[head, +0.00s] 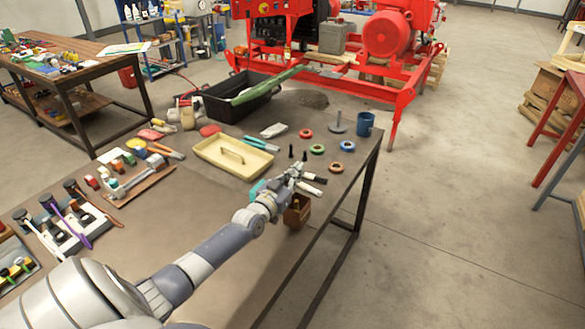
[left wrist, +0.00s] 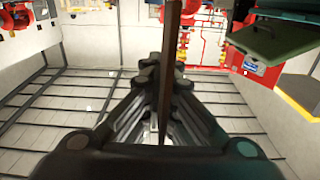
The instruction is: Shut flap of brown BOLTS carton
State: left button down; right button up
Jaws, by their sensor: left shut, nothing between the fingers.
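The brown carton (head: 297,214) stands near the right edge of the brown table, just below my left gripper (head: 316,184) in the head view. The gripper and wrist hide its upper part, and no lettering on it is readable. In the left wrist view, the fingers of the left gripper (left wrist: 165,85) are together and hold nothing. A thin brown strip (left wrist: 170,60) runs upright across the fingers there; it looks like the carton's flap seen edge-on. I cannot tell whether the fingers touch it. My right gripper is not in view.
A cream tray (head: 222,166), a black crate (head: 216,107), several coloured rings (head: 317,149) and a blue mug (head: 365,124) stand farther back on the table. Tools and holders fill its left side. A red pump frame (head: 340,80) stands behind.

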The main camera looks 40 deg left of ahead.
pick_arm(q)
jog(key=m, duration=0.1)
jog(key=d+m+p, duration=0.1)
jog(key=d+m, duration=0.1)
jog(key=shift+w+d+f+m, duration=0.1)
jog(key=shift+d+f+m, duration=0.15)
jog(key=shift+m, duration=0.15)
dwell(0.4)
jog(key=c, duration=1.9)
grip_release()
jog(key=s, duration=0.4)
jog(key=s+d, duration=0.1)
jog(key=s, duration=0.7)
jog(key=shift+d+p, duration=0.15)
jog(key=shift+p, duration=0.15)
